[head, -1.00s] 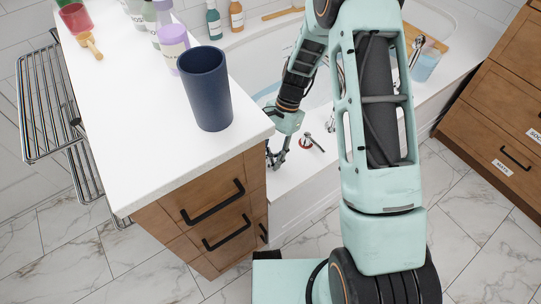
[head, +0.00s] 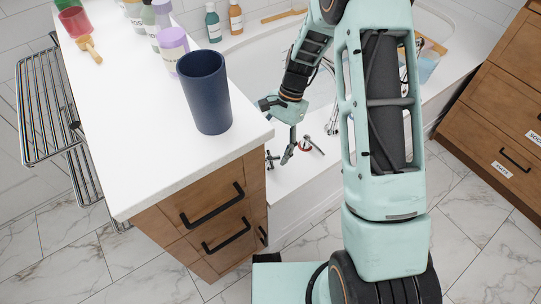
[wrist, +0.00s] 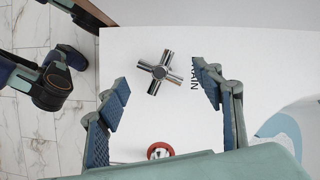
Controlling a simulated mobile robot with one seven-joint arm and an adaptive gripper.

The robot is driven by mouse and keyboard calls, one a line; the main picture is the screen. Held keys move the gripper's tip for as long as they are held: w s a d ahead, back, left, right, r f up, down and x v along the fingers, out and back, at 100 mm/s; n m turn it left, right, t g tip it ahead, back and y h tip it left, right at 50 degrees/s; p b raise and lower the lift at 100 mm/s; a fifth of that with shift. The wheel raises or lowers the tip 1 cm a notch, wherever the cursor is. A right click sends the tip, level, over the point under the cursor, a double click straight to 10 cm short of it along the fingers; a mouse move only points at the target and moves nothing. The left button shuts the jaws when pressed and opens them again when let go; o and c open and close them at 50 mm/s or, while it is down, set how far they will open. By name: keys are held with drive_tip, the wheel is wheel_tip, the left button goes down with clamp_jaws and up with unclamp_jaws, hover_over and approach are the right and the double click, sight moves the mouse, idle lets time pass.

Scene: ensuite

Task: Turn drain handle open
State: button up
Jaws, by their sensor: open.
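The drain handle is a chrome cross-shaped knob (wrist: 160,72) on a white ledge, with dark lettering ending in "AIN" beside it, partly covered by a finger. In the head view the drain handle (head: 271,159) shows small next to the counter's corner. My gripper (wrist: 163,84) is open; its two blue-padded fingers stand left and right of the handle in the wrist view, with no contact visible. In the head view my gripper (head: 288,154) points down just right of the handle. Its height above the handle is hard to judge.
A red-ringed fitting (wrist: 160,150) sits close by, near the gripper's base; it also shows in the head view (head: 304,147). The white counter (head: 160,140), bearing a dark blue cup (head: 207,92), stands left of my gripper. The bathtub (head: 262,55) lies behind.

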sight(270, 158)
drive_tip(key=v, duration=0.8)
drive_tip(key=shift+r, duration=0.2)
drive_tip(key=shift+w+d, duration=0.1)
drive_tip(key=s+a+f+m+p, duration=0.1)
drive_tip(key=f, duration=0.2)
drive_tip(key=s+a+f+m+p, duration=0.1)
drive_tip(key=f, duration=0.3)
drive_tip(key=s+a+f+m+t+p, duration=0.1)
drive_tip(key=f, duration=0.3)
drive_tip(key=shift+s+f+y, duration=0.1)
drive_tip(key=shift+s+y, duration=0.2)
drive_tip(key=shift+y, duration=0.1)
